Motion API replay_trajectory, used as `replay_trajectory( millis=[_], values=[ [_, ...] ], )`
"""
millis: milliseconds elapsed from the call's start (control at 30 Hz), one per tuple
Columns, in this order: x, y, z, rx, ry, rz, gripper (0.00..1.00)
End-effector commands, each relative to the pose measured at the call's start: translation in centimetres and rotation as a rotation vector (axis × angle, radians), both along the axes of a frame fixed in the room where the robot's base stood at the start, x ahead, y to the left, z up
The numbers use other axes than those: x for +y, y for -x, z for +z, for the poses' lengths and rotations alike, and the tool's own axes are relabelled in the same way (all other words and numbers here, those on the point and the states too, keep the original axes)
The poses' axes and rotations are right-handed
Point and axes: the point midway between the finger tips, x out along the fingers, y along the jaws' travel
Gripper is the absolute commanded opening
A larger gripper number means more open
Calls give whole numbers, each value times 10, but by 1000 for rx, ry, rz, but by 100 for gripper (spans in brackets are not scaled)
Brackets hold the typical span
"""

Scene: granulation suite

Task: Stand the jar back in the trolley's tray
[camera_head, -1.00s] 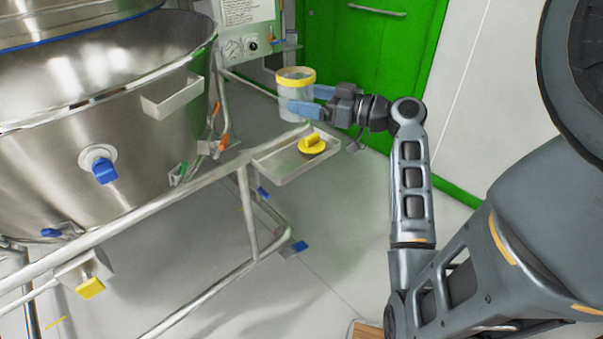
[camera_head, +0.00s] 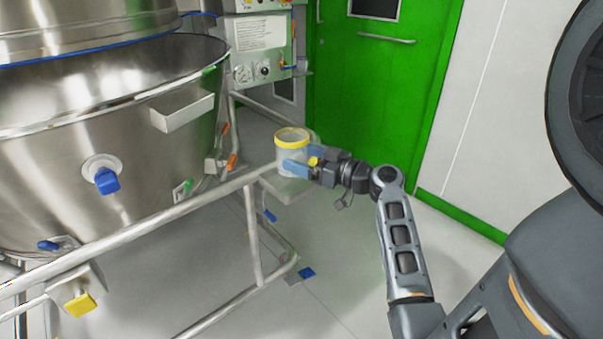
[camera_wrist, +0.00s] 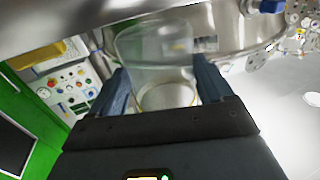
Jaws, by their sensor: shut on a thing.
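The jar (camera_head: 296,160) is a clear, see-through cup with a yellow rim, upright in the head view. My gripper (camera_head: 297,168) is shut on its side with two blue-grey fingers. In the wrist view the jar (camera_wrist: 150,48) sits between the two fingers (camera_wrist: 162,80).
A large steel bowl (camera_head: 100,120) with a blue valve (camera_head: 107,181) fills the left. The trolley's tube rail (camera_head: 150,222) runs up to the tray. A control panel (camera_head: 260,50) and a green door (camera_head: 365,80) stand behind. The floor right of the trolley is clear.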

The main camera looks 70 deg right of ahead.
Motion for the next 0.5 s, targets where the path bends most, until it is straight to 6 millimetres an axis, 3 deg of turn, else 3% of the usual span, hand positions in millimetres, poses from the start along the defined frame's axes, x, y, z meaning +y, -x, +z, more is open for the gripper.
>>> replay_trajectory(
  millis=[133, 333, 500],
  values=[
    [0, -5, -8, 1, -1, 0, 7],
    [-1, -4, -36, 1, -3, -2, 7],
    [0, -5, -44, 0, 0, 0, 7]
  ],
)
